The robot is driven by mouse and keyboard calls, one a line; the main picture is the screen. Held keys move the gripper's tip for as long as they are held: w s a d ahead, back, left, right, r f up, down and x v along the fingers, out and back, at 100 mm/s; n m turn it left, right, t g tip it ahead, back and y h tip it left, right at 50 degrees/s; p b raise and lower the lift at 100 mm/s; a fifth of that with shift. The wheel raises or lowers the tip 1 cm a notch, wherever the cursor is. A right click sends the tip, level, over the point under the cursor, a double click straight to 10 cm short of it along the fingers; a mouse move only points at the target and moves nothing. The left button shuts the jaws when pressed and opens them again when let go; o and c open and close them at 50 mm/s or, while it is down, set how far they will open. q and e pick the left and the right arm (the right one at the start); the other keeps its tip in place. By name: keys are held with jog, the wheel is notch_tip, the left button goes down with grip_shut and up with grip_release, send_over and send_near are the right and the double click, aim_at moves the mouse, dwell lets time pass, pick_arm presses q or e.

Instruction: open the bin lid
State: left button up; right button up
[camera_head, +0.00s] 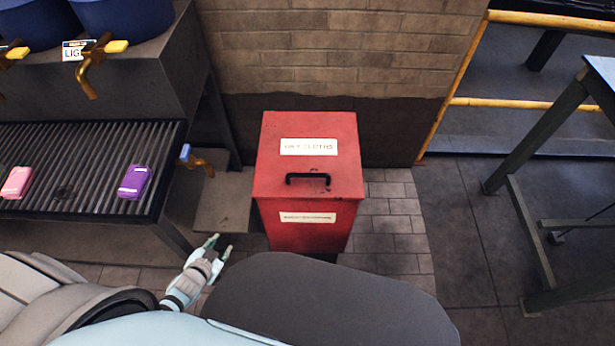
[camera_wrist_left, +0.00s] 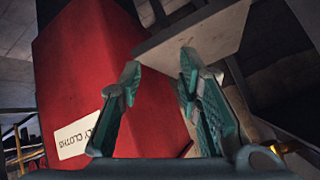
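The red bin (camera_head: 306,233) stands upright on the floor at the middle of the head view. Its lid (camera_head: 330,165) is shut and has a black handle (camera_head: 308,179) near the front edge. The bin also fills the left and middle of the left wrist view (camera_wrist_left: 88,65), with its white label (camera_wrist_left: 85,135) at lower left. My left gripper (camera_head: 219,243) is to the left of the bin, low and apart from the handle. Its two teal fingers (camera_wrist_left: 158,75) are spread with nothing between them. My right gripper is in neither view.
A slatted metal rack (camera_head: 85,165) with a pink block (camera_head: 17,182) and a purple block (camera_head: 134,182) stands left of the bin. A brass tap (camera_head: 196,161) sticks out near it. A brick wall (camera_head: 340,50) is behind. Open floor (camera_head: 455,230) lies to the right, before a metal table frame (camera_head: 533,240).

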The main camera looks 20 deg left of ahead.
pick_arm(q)
jog(key=w+r+m+t+h+b, duration=0.2)
jog(key=w+r+m+t+b, duration=0.25)
jog(key=w+r, duration=0.55)
jog(key=w+d+r+m+t+h+b, duration=0.2)
jog(key=w+d+r+m+h, duration=0.25)
jog(key=w+r, duration=0.2)
jog(key=m+g+h+b, duration=0.1)
jog(key=m+g+h, duration=0.65)
jog(key=m, duration=0.25)
send_near(297, 176)
jog(key=shift+s+a+f+t, duration=0.1)
jog(key=shift+s+a+t, duration=0.1)
jog(key=shift+a, duration=0.4)
jog(key=shift+s+a+t, duration=0.1)
jog(key=shift+s+a, duration=0.05)
jog(key=shift+a, duration=0.5)
jog(key=shift+d+m+h, duration=0.3)
jog(key=shift+d, duration=0.1)
jog(key=b+x, duration=0.2)
jog(key=x, duration=1.1)
jog(key=shift+s+d+f, duration=0.1)
jog(key=shift+d+f, duration=0.15)
grip_shut()
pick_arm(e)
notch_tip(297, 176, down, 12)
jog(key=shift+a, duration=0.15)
